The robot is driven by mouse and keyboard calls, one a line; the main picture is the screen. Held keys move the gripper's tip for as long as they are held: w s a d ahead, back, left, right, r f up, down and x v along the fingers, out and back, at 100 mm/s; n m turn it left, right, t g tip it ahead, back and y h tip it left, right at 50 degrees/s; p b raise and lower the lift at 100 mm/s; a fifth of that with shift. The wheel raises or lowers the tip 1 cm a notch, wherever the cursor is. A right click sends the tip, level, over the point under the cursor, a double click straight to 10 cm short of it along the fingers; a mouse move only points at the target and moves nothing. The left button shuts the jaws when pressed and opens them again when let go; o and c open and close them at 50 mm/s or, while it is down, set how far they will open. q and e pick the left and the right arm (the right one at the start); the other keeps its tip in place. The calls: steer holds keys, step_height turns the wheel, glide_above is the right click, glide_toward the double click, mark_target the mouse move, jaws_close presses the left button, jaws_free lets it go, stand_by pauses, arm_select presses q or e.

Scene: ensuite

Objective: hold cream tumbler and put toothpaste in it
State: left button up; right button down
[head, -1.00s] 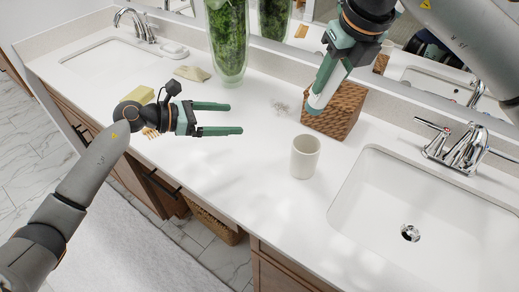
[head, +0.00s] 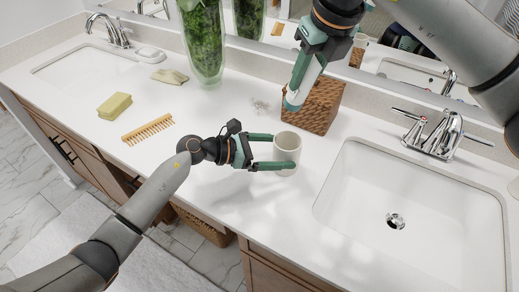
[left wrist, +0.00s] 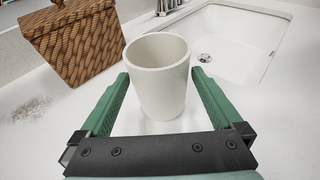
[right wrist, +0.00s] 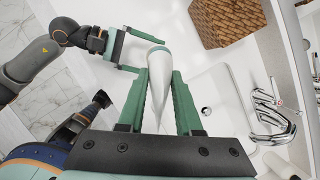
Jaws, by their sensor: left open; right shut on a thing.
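The cream tumbler (head: 287,147) stands upright on the white counter left of the right-hand sink. My left gripper (head: 283,152) is open, with its two fingers on either side of the tumbler. In the left wrist view the tumbler (left wrist: 160,78) stands between the open fingers, with no clear grip on it. My right gripper (head: 300,82) is shut on the toothpaste (head: 297,92), a white tube with a green end, held above the counter. In the right wrist view the toothpaste (right wrist: 158,85) lies between the fingers. The tumbler is not clearly visible there.
A brown wicker basket (head: 322,108) stands just behind the tumbler. A sink (head: 430,195) with a faucet (head: 440,135) lies to the right. A green vase (head: 203,40), folded cloth (head: 170,76), yellow sponge (head: 115,106) and wooden comb (head: 148,129) are to the left.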

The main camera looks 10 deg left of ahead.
arm_select(q)
steer(key=shift+x, duration=1.2)
steer(key=shift+c, duration=0.2)
steer(key=c, duration=1.3)
arm_select(e)
step_height(320, 180, down, 13)
stand_by(0.3)
steer(key=c, duration=0.5)
jaws_free()
steer(key=v, duration=1.2)
